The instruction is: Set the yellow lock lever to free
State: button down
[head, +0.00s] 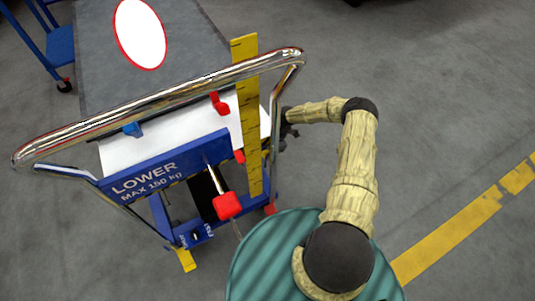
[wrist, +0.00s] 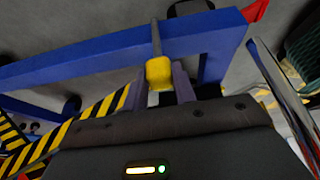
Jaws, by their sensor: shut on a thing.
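The yellow lock lever (wrist: 159,72) shows in the wrist view as a yellow knob on a thin grey rod in front of a blue frame bar. My gripper (wrist: 161,80) has one finger on each side of the knob and is shut on it. In the head view my gripper (head: 288,126) is at the right side of the cart, beside the chrome handle's upright. Its fingertips and the knob are hidden there. Which setting the lever is at cannot be told.
The blue cart (head: 165,168) has a chrome push handle (head: 160,105), a yellow ruler (head: 246,115) and a red-knobbed lever (head: 228,205). A yellow pedal (head: 186,261) is low at the front. Striped bars (wrist: 100,105) lie near my gripper. Floor to the right is clear.

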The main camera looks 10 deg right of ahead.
jog(key=shift+w+a+g, duration=0.2)
jog(key=shift+w+g, duration=0.05)
jog(key=shift+g, duration=0.05)
jog(key=shift+w, duration=0.1)
jog(key=c, duration=1.1)
grip_release()
jog(key=shift+d, duration=0.1)
jog(key=p+v, duration=0.2)
jog(key=v, duration=0.6)
jog(key=p+v, duration=0.2)
jog(key=v, duration=0.7)
jog(key=shift+r+p, duration=0.2)
jog(key=shift+p, duration=0.15)
